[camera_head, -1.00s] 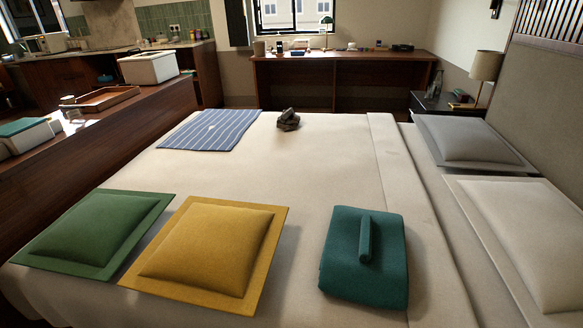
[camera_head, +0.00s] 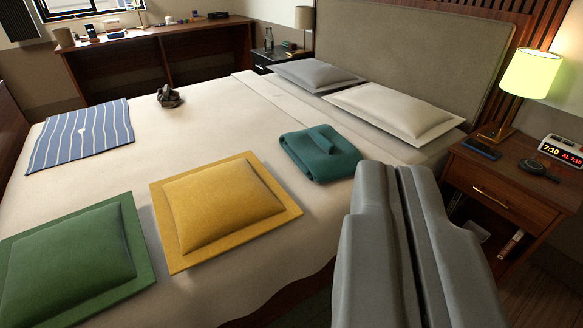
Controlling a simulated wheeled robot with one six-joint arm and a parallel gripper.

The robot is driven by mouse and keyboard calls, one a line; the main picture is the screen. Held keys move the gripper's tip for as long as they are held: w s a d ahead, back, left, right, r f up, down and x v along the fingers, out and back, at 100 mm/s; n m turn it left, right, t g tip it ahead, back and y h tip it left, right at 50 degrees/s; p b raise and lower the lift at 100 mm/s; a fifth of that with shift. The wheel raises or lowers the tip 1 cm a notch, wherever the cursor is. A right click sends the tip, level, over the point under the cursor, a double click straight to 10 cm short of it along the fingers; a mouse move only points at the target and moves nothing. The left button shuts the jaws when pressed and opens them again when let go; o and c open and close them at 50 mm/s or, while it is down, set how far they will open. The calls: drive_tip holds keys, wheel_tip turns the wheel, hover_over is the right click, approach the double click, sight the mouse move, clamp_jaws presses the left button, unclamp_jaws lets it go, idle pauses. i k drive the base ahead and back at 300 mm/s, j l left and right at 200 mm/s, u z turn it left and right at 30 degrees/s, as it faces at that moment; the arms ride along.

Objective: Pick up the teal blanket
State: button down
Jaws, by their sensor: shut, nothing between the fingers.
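The teal blanket (camera_head: 312,160) lies folded on the bed, right of the yellow cushion and near the bed's right edge. A raised teal strip or roll lies on its top. My gripper (camera_head: 385,170) is in the lower right of the view, its two grey fingers side by side with only a thin dark gap. It is shut and empty. Its tips show just below and to the right of the blanket in the picture, apart from it. No part of the blanket appears to be held.
On the bed (camera_head: 228,125) are the yellow cushion (camera_head: 218,205), a green cushion (camera_head: 70,262), a striped blue cloth (camera_head: 85,135), a small dark object (camera_head: 169,95) and pale pillows (camera_head: 395,103). A nightstand (camera_head: 515,190) with a lit lamp (camera_head: 530,75) and clock (camera_head: 562,149) stands at right.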

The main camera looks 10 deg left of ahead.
sight(323, 155)
drive_tip(key=k+j, duration=0.45)
drive_tip(key=i+l, duration=0.2)
drive_tip(key=i, duration=0.3)
drive_tip(key=i+l, duration=0.15)
drive_tip(key=i, duration=0.4)
drive_tip(key=i+l, duration=0.2)
drive_tip(key=i, duration=0.3)
drive_tip(key=i+l, duration=0.15)
drive_tip(key=i, duration=0.35)
